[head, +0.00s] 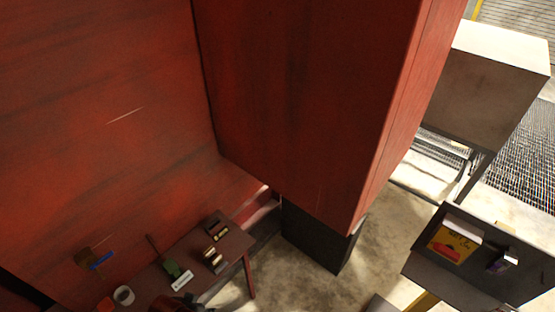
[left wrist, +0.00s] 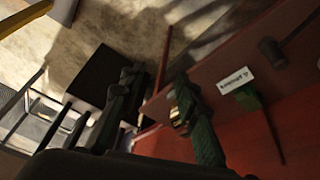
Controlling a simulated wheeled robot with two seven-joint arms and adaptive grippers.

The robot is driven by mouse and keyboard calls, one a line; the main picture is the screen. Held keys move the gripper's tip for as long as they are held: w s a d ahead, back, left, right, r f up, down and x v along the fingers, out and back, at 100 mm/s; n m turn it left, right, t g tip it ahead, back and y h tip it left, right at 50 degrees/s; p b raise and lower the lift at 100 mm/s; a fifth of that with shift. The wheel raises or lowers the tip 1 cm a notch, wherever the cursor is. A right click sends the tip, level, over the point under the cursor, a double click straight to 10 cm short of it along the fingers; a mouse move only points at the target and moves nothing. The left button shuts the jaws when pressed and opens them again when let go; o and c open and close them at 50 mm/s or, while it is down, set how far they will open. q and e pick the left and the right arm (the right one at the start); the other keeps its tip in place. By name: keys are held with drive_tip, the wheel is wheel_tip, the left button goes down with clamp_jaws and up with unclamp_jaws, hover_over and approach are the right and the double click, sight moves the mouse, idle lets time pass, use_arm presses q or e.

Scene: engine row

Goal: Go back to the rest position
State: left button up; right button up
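My left gripper (left wrist: 156,78) shows in the left wrist view, with its two dark fingers spread apart. I see nothing held between them, only floor and part of the table beyond. It hangs above or beside the brown worktable (head: 238,243), which also shows in the left wrist view (left wrist: 222,68). In the head view a dark shape at the bottom edge, over the table's front, is cut off and I cannot tell what it is. My right gripper is in neither view.
The table holds a green tool (head: 173,268), brass-coloured pieces (head: 212,258), a white ring-shaped item (head: 123,295) and a blue item (head: 101,260). A large red block (head: 310,100) rises behind. A dark stand (head: 425,268) carries a yellow-and-red box (head: 452,245). Floor (head: 385,230) between is clear.

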use_arm(q)
drive_tip(key=s+a+r+n+y, duration=0.1)
drive_tip(key=s+a+n+y, duration=0.15)
drive_tip(key=s+a, duration=0.65)
wheel_tip(320, 180, down, 39)
drive_tip(key=g+b, duration=0.1)
drive_tip(key=b, duration=1)
drive_tip(key=s+f+b, duration=0.4)
drive_tip(key=s+f, duration=0.6)
drive_tip(key=f, duration=0.4)
drive_tip(key=s+f+g+b, duration=0.1)
drive_tip(key=s+f+b, duration=0.4)
drive_tip(key=s+f, duration=0.6)
wheel_tip(320, 180, down, 4)
drive_tip(key=shift+d+r+m+g+h, duration=0.1)
drive_tip(key=shift+d+m+g+h, duration=0.05)
drive_tip(key=shift+m+g+h, duration=0.2)
